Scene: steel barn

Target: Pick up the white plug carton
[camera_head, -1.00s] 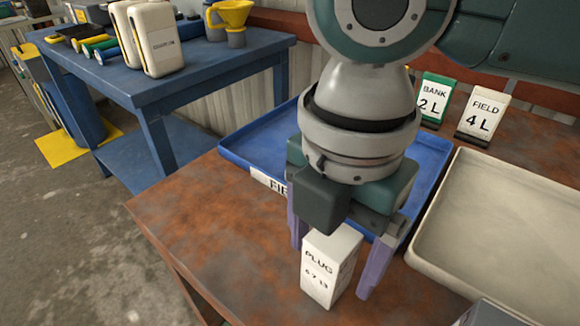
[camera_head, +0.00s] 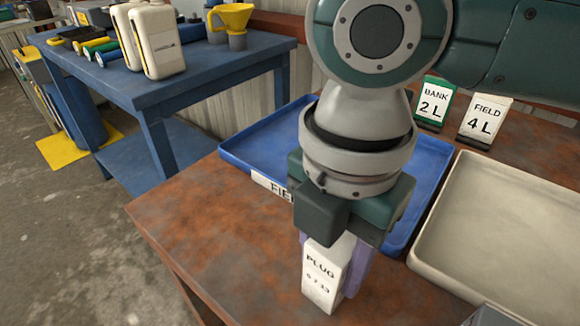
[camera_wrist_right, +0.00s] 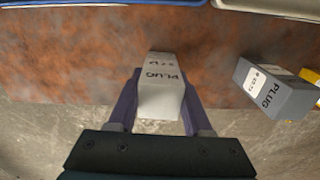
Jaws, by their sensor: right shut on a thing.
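The white plug carton (camera_head: 325,275) stands near the front edge of the rust-brown table, with "PLUG" printed on its face. My right gripper (camera_head: 340,262) comes down over it from above, its purple fingers shut on the carton's sides. In the right wrist view the carton (camera_wrist_right: 161,88) sits between the two fingers (camera_wrist_right: 160,103). I cannot tell whether its base is touching the table. My left gripper is in neither view.
A grey plug carton (camera_wrist_right: 275,90) stands to the right in the wrist view, beside a yellow thing. A blue tray (camera_head: 240,150) lies behind my gripper and a cream tray (camera_head: 440,245) to the right. Signs "BANK 2 L" (camera_head: 433,105) and "FIELD 4 L" (camera_head: 484,122) stand behind.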

